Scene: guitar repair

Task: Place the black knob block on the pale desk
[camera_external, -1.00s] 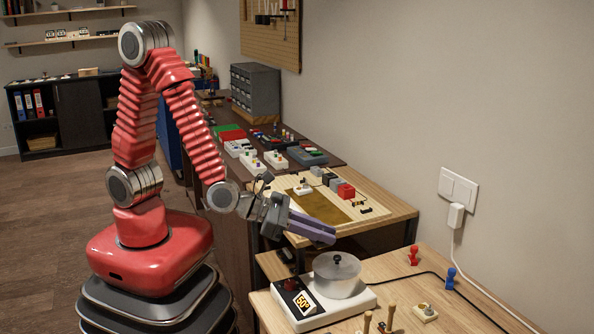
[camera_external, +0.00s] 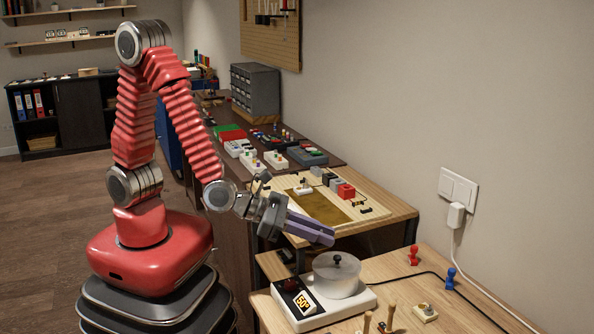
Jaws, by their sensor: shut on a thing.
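My gripper (camera_external: 322,236) reaches out to the right, low, in front of the pale desk (camera_external: 388,221) in the picture. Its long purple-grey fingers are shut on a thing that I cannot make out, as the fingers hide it. I cannot tell whether it is the black knob block. A small white block with a dark top (camera_external: 303,187) stands on the brown mat of the pale desk, apart from the gripper; it is too small to identify surely.
A white device with a clear pot (camera_external: 336,275) stands on the nearer wooden table (camera_external: 388,290), just below the fingertips. Red (camera_external: 413,255) and blue (camera_external: 450,278) pegs stand farther right. Grey and red blocks (camera_external: 345,190) stand toward the pale desk's back.

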